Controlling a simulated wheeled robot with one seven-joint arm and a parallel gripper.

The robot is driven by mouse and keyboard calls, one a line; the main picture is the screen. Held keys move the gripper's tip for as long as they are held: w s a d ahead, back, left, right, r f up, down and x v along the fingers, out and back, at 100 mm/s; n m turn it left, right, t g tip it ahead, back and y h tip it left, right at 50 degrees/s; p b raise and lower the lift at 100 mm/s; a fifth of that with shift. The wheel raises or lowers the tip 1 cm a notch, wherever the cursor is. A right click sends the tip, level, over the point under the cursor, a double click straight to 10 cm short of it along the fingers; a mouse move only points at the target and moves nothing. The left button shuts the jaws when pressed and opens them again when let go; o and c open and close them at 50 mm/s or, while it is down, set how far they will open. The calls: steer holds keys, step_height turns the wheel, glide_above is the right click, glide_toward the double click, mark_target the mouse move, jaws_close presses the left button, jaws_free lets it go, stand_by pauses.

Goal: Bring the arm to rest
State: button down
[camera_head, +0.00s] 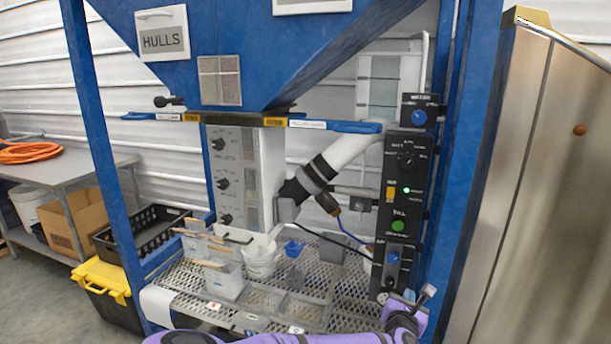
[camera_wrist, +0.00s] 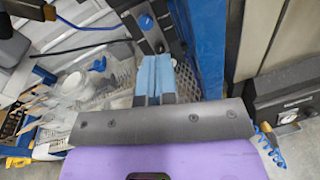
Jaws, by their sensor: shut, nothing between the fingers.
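My purple arm (camera_head: 270,338) lies low across the bottom of the head view, in front of the mesh shelf. Its end bends up at the lower right, near the foot of the black control panel (camera_head: 405,190). In the wrist view my gripper (camera_wrist: 154,62) shows two blue-grey fingers side by side, shut and empty. They point toward the panel's lower part (camera_wrist: 145,22) with its blue knob. I cannot tell how large the gap to the panel is.
The mesh shelf (camera_head: 185,282) holds a white bucket (camera_head: 261,258), a clear tub (camera_head: 224,283) and a blue scoop (camera_head: 294,248). The blue hopper (camera_head: 290,50) stands above. A blue post (camera_head: 468,150) and a steel cabinet (camera_head: 545,180) are at the right. Grey floor (camera_head: 45,300) shows at left.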

steer(key=s+d+f+m+g, duration=0.25)
steer(key=s+m+g, duration=0.25)
steer(key=m+g, duration=0.45)
steer(key=s+a+r+m+g+y, duration=0.1)
steer(key=s+a+r+m+y, duration=0.2)
steer(key=r+m, duration=0.6)
steer(key=s+r+m+g+y, duration=0.1)
steer(key=s+r+m+y, duration=0.35)
steer(key=r, duration=0.75)
steer(key=s+d+r+m, duration=0.2)
steer(key=s+r+m, duration=0.1)
steer(key=s+r, duration=0.5)
steer(key=s+d+r+m+t, duration=0.1)
steer(key=s+d+r+m, duration=0.1)
steer(key=s+r, duration=0.6)
steer(key=shift+s+d+r+m, duration=0.3)
steer(key=shift+d+r+m, duration=0.1)
steer(key=shift+d, duration=0.2)
